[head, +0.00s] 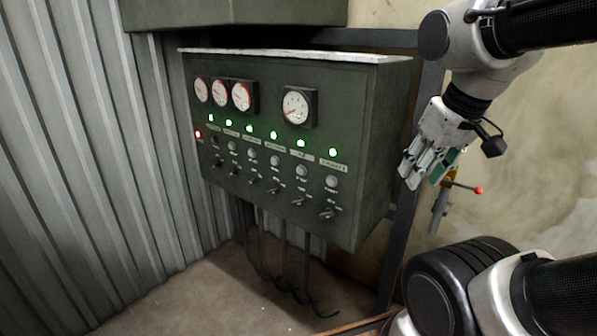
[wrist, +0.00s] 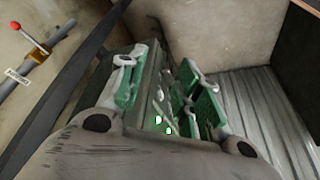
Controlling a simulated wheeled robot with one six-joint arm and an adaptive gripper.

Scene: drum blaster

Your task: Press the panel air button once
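The dark green control panel (head: 345,205) hangs in the middle of the head view. A row of round pale buttons, including one at the right end (head: 331,181), runs below green lights and small labels. The labels are too small to read surely, so I cannot tell which is the air button. My gripper (head: 422,172) is right of the panel, pointing down, apart from the buttons. In the wrist view its green-padded fingers (wrist: 163,78) are spread with nothing held. Part of the panel (wrist: 148,88) and its green lights show between them; most of its face is hidden.
Round gauges (head: 297,107) and dark switches (head: 327,213) sit above and below the buttons. A red-tipped lever (head: 478,190) on a pipe is at the right. Corrugated metal wall (head: 90,150) stands at the left. Cables (head: 285,270) hang below the panel. Space before the panel is clear.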

